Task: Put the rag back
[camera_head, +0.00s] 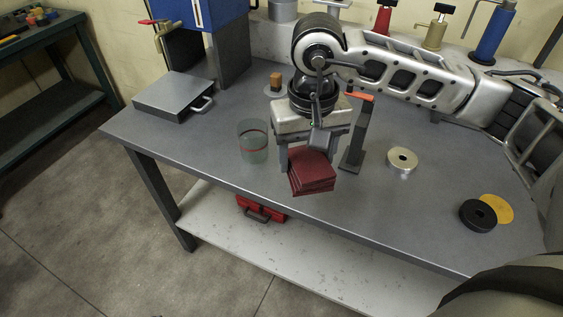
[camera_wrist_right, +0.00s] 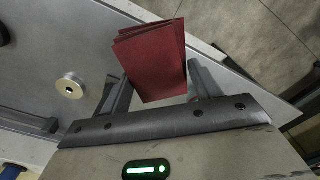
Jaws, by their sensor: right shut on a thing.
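The rag (camera_head: 312,176) is a dark red folded cloth. My right gripper (camera_head: 308,162) is shut on the rag above the front part of the grey bench. In the right wrist view the rag (camera_wrist_right: 153,62) sits between the two fingers of my right gripper (camera_wrist_right: 158,80), its folded layers showing at the top. I cannot tell whether the rag touches the bench top. My left gripper is not in view.
A clear glass jar (camera_head: 253,148) stands left of the rag. A dark upright stand with an orange top (camera_head: 357,135) is close on the right. A metal ring (camera_head: 402,160), a black disc (camera_head: 478,215) and a yellow disc (camera_head: 497,207) lie further right. A grey flat case (camera_head: 174,97) lies far left.

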